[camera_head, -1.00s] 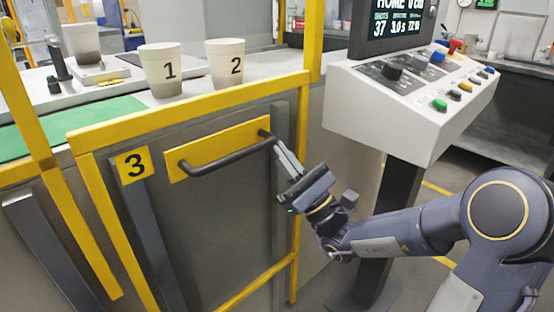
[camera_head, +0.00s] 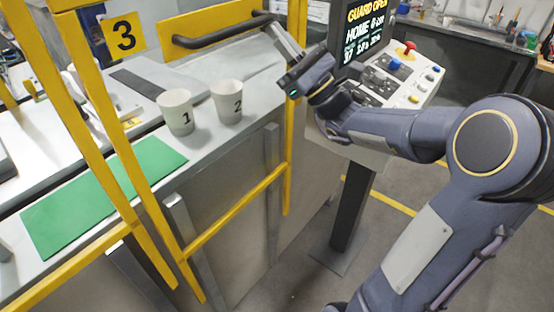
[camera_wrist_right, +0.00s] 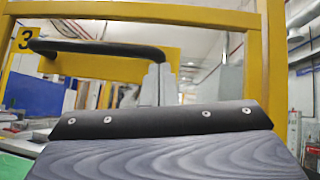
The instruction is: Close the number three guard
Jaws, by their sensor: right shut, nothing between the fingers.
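The number three guard, a yellow frame (camera_head: 238,213), stands raised, with its handle above the cups. Its yellow "3" label (camera_head: 124,36) is at upper left, and it also shows in the right wrist view (camera_wrist_right: 24,40). The dark bar handle (camera_head: 222,33) sits on a yellow plate; it also shows in the wrist view (camera_wrist_right: 95,48). My right gripper (camera_head: 280,38) is shut and empty, its fingers at the handle's right end. In the wrist view its fingertips (camera_wrist_right: 158,80) are beside that end; I cannot tell whether they touch. My left gripper is not in view.
A yellow post (camera_head: 291,150) rises between guard and console.

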